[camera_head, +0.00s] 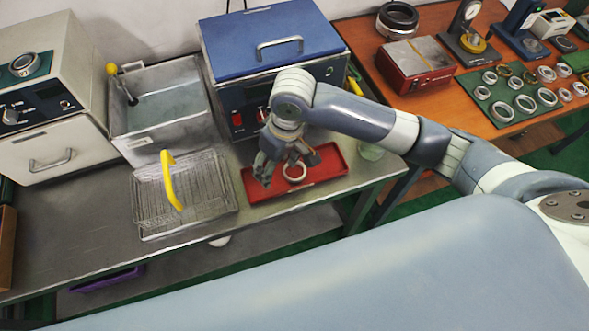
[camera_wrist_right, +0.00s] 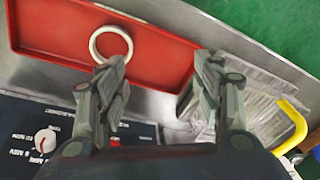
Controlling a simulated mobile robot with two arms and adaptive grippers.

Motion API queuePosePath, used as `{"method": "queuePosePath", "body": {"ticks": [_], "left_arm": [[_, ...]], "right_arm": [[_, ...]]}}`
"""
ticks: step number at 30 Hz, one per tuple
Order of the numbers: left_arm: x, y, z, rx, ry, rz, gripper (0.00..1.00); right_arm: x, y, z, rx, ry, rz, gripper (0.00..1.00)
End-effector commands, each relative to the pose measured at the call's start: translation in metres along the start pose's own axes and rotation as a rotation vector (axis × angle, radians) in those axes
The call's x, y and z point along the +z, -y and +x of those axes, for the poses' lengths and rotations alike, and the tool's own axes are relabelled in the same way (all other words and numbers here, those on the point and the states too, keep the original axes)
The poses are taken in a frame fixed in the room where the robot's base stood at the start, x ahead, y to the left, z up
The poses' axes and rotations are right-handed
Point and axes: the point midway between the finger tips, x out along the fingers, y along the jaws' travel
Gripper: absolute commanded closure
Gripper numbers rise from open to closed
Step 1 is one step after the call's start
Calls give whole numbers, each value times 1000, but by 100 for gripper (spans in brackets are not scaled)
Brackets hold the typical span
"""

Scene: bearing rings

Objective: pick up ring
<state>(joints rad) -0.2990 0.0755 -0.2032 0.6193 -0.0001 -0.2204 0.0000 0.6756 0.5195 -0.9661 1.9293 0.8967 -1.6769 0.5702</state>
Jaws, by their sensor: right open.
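A pale metal ring (camera_head: 301,171) lies in a shallow red tray (camera_head: 328,176) on the steel table. In the right wrist view the ring (camera_wrist_right: 97,36) lies in the red tray (camera_wrist_right: 165,67), just beyond the tip of the left-hand finger. My right gripper (camera_head: 285,176) is over the tray, beside the ring, its fingers apart. In the right wrist view the right gripper (camera_wrist_right: 160,66) is open with nothing between its fingers. I cannot tell whether a finger touches the ring. My left gripper is not in view.
A wire basket with a yellow handle (camera_head: 171,181) stands left of the tray. A blue-lidded machine (camera_head: 215,60) and a metal tank (camera_head: 155,140) stand behind. An orange table (camera_head: 450,97) at right holds several rings on a green mat (camera_head: 505,89). The steel table's left part is clear.

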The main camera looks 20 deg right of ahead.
Motion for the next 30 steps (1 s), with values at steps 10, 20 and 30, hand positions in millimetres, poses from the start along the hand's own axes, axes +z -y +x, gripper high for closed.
{"method": "queuePosePath", "body": {"ticks": [10, 20, 30], "left_arm": [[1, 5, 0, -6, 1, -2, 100], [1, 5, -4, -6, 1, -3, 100], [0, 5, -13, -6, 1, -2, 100]], "right_arm": [[-3, -57, -34, 117, 116, 112, 39], [4, -64, 7, 122, 125, 122, 39], [12, -64, 38, 123, 125, 120, 39]]}}
